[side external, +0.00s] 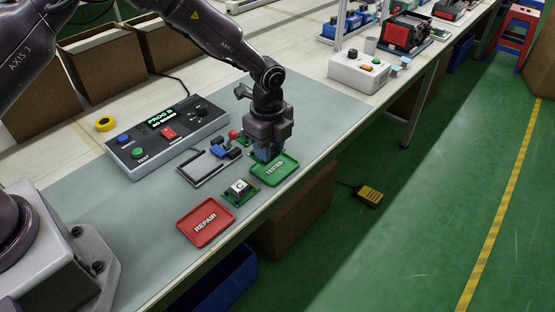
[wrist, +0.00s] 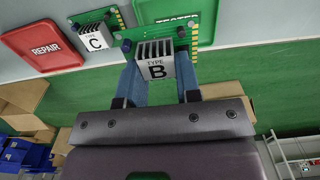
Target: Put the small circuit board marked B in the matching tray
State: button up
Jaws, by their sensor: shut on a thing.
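My gripper (side external: 265,156) is low over the far left part of the green tray marked TESTED (side external: 290,168). In the wrist view its blue fingers (wrist: 160,76) are shut on the sides of the grey finned block of the circuit board marked B (wrist: 157,70). The board's green edges stick out beyond the fingers, with the TESTED tray (wrist: 180,12) behind it. In the side view the board is mostly hidden by the gripper. Whether it touches the tray is unclear. The red tray marked REPAIR (side external: 205,222) is empty; it also shows in the wrist view (wrist: 42,50).
Another board, marked C (side external: 240,190), lies between the two trays, close to board B in the wrist view (wrist: 95,42). A flat fixture (side external: 205,166) with blue parts and a red knob lies left of my gripper. A grey control box (side external: 168,137) stands behind. The bench's front edge is close.

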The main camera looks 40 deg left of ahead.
aim_at(277, 171)
jog(key=shift+w+d+f, duration=0.2)
jog(key=shift+w+f, duration=0.75)
jog(key=shift+f, duration=0.2)
jog(key=shift+w+f, duration=0.15)
jog(key=shift+f, duration=1.5)
jog(key=shift+f, duration=0.2)
jog(key=o, duration=0.9)
jog(key=shift+r, duration=0.1)
notch_tip(277, 171, up, 12)
jog(key=shift+r, duration=0.15)
